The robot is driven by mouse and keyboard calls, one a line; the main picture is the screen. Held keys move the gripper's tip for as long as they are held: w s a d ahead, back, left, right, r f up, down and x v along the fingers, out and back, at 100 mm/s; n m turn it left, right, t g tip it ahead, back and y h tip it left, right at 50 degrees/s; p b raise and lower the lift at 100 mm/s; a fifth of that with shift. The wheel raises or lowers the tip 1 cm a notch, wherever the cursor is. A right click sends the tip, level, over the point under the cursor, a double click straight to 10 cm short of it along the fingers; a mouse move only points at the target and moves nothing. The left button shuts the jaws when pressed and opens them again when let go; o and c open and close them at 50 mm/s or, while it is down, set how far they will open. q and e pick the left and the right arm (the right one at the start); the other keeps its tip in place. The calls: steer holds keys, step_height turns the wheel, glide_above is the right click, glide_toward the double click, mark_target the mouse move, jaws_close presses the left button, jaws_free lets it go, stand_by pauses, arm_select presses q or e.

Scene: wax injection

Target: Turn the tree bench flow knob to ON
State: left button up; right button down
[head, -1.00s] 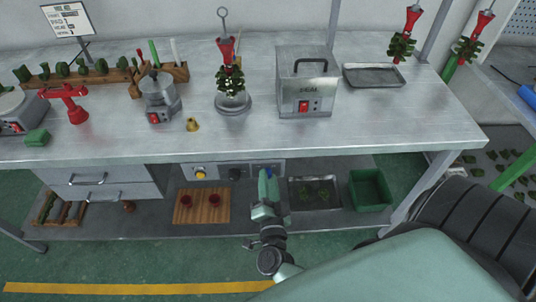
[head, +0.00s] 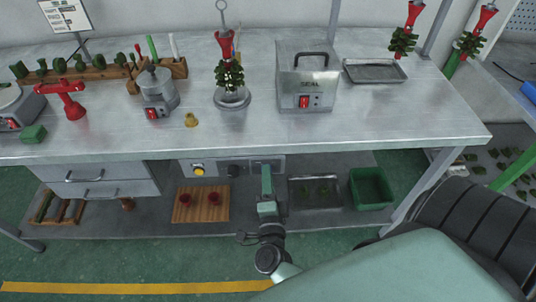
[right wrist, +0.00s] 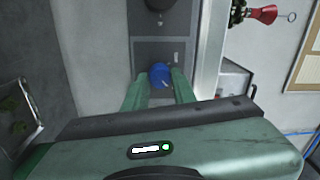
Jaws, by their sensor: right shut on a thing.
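A grey control panel (head: 215,169) hangs under the front edge of the bench. It carries a yellow knob (head: 199,171), a black knob (head: 233,170) and, at its right part, a blue knob. The blue knob (right wrist: 159,74) shows in the right wrist view between the fingertips of my right gripper (right wrist: 158,80). In the head view, my right gripper (head: 266,172) is at the panel's right part and hides the blue knob. It is shut on this knob. The knob's pointer and any ON mark are too small to read. My left gripper is not in view.
The bench top (head: 350,125) overhangs the panel. Below, the lower shelf holds a wooden board (head: 182,207) with red pieces, a metal tray (head: 336,196) and a green bin (head: 371,189). A SEAL machine (head: 308,85) stands on the bench above.

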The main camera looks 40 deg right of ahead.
steer(key=shift+f, duration=0.1)
steer(key=c, duration=1.1)
jaws_free()
steer(key=shift+c, duration=0.2)
steer(key=b+v, duration=0.1)
steer(key=v, duration=0.7)
